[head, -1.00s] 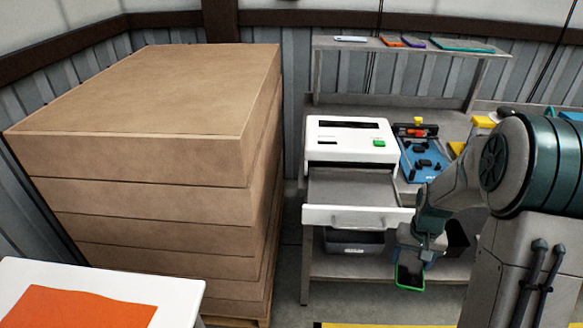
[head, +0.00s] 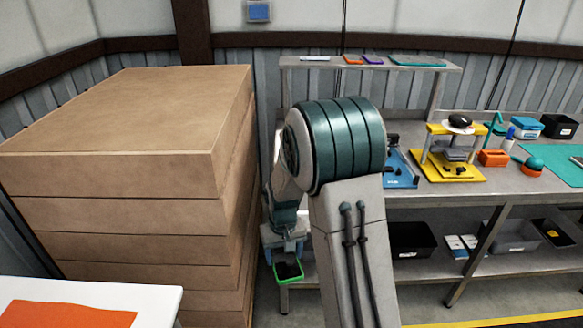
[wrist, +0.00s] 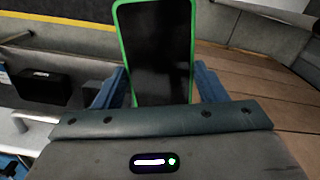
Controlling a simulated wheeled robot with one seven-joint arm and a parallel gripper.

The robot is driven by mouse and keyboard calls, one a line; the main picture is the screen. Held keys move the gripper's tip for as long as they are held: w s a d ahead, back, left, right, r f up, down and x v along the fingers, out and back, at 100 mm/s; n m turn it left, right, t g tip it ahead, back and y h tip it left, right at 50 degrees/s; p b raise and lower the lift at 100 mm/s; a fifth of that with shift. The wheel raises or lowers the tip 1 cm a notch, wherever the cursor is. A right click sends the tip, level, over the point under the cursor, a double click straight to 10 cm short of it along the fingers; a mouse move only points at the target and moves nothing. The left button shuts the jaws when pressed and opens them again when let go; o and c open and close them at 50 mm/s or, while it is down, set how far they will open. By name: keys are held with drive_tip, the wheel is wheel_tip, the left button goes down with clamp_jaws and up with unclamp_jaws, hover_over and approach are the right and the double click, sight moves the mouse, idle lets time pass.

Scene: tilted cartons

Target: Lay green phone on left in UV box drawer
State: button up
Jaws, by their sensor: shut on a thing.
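My gripper (head: 286,258) is shut on the green phone (head: 288,271), low in front of the workbench and close to the carton stack's right side. In the wrist view the phone (wrist: 157,50) stands up between the blue fingers, its dark screen facing the camera and its green edge showing. The UV box and its drawer are hidden behind my arm in the head view. In the wrist view a pale handle-like bar (wrist: 35,116) shows at the left edge; I cannot tell for sure that it is the drawer front.
Tall stacked cartons (head: 115,165) fill the left, close beside my gripper. A workbench (head: 440,195) holds a yellow stand (head: 455,150), an orange box (head: 494,158) and a green mat (head: 555,160). A shelf (head: 370,64) runs above. A white table (head: 160,290) is at lower left.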

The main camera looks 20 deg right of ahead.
drive_tip(key=shift+r+b, duration=0.1)
drive_tip(key=shift+b, duration=0.4)
drive_tip(key=s+d+r+m, duration=0.3)
drive_tip(key=s+d+r, duration=0.5)
drive_tip(key=d+r, duration=0.2)
drive_tip(key=shift+s+d, duration=0.2)
drive_tip(key=shift+d, duration=0.75)
